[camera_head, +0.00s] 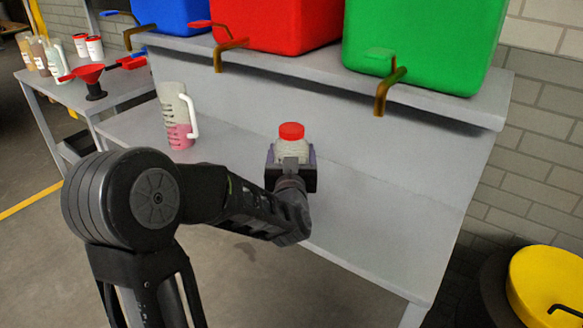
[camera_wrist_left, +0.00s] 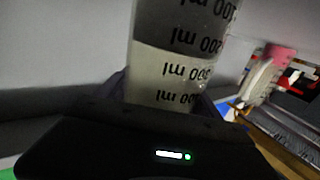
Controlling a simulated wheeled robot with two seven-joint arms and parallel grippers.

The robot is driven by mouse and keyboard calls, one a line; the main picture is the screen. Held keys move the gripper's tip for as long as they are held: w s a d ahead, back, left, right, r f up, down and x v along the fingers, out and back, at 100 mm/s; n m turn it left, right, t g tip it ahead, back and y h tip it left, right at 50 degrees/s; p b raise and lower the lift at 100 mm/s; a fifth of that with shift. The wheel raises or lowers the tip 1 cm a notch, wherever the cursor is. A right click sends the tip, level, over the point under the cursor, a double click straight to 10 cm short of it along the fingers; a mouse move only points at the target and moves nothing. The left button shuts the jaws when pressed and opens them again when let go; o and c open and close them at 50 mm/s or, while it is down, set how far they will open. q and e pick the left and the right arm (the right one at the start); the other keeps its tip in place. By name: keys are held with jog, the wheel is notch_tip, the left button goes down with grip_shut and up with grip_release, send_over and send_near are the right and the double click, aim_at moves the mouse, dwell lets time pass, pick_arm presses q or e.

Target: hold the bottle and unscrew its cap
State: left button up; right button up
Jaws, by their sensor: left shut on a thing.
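The bottle (camera_head: 290,150) is whitish with a red cap (camera_head: 291,131) on top, and it is upright at the workbench. My left gripper (camera_head: 291,168) is shut around the bottle's body below the cap. In the left wrist view the bottle (camera_wrist_left: 180,60) is clear, with upside-down black ml marks and pale liquid inside. Its cap is out of that view. The gripper body (camera_wrist_left: 150,145) is dark along the bottom there. I cannot tell whether the bottle's base touches the bench. My right gripper is not in view.
A measuring jug (camera_head: 173,112) with pink liquid stands left on the grey workbench (camera_head: 390,220). Blue (camera_head: 170,12), red (camera_head: 270,22) and green (camera_head: 425,40) tanks with taps stand on the raised shelf. A side table (camera_head: 125,88) holds bottles and a red funnel (camera_head: 90,75). The bench's right side is clear.

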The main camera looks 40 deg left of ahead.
aim_at(292, 123)
pick_arm(q)
jog(key=shift+c, duration=0.5)
jog(key=shift+r, duration=0.1)
notch_tip(292, 123, up, 10)
jog(key=shift+f+p, duration=0.1)
jog(key=shift+p, duration=1.05)
jog(key=o, duration=0.9)
jog(key=c, duration=1.5)
jog(key=shift+c, duration=0.2)
